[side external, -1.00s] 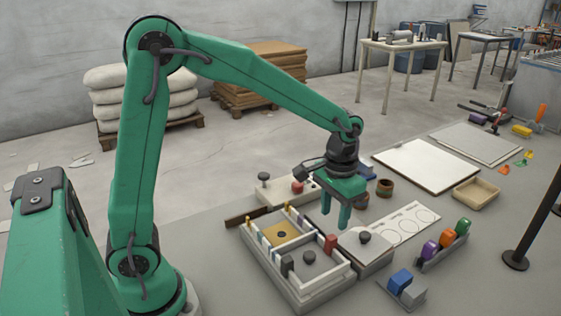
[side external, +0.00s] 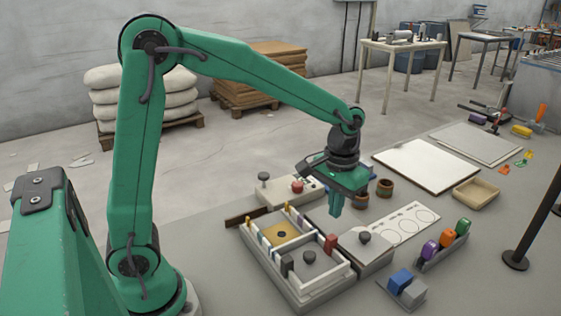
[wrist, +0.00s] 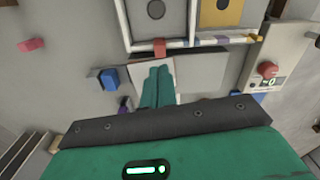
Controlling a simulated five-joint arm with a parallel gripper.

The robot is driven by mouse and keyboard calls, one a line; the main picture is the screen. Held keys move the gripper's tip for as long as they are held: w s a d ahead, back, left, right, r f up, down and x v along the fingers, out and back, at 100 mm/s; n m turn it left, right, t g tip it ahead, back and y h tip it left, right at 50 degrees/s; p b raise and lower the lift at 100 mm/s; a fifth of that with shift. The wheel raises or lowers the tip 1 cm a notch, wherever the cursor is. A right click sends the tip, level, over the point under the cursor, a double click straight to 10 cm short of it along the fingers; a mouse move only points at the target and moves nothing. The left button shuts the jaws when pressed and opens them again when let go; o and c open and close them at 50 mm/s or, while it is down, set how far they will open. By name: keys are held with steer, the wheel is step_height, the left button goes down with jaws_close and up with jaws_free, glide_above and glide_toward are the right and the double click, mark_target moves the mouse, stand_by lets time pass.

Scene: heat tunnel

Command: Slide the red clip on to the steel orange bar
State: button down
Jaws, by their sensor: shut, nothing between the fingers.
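The red clip (side external: 330,243) stands upright at the right end of the white-framed tray (side external: 318,296). In the wrist view the red clip (wrist: 160,47) sits on the frame's edge beside the grey plate. A narrow divider (wrist: 192,22) runs between the grey and orange plates; I cannot tell surely whether this is the steel orange bar. My gripper (side external: 335,213) hangs above and behind the tray's right end, pointing down, empty. In the wrist view its fingers (wrist: 158,70) lie together, with the tips just below the clip in the picture, apart from it as far as I can tell.
A dark clip (side external: 287,265) stands in the tray. A grey block with a knob (side external: 365,237) adjoins its right side. A control box with a red button (side external: 297,187) stands behind. A holder with coloured clips (side external: 447,243) and a blue-and-grey block pair (side external: 402,286) are to the right.

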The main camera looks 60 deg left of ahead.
mark_target(331, 237)
steer(key=shift+f, duration=0.1)
steer(key=shift+f, duration=2.9)
steer(key=shift+f, duration=0.4)
steer(key=shift+r, duration=1.55)
steer(key=shift+r, duration=0.15)
step_height(331, 237, up, 8)
steer(key=shift+f, duration=0.25)
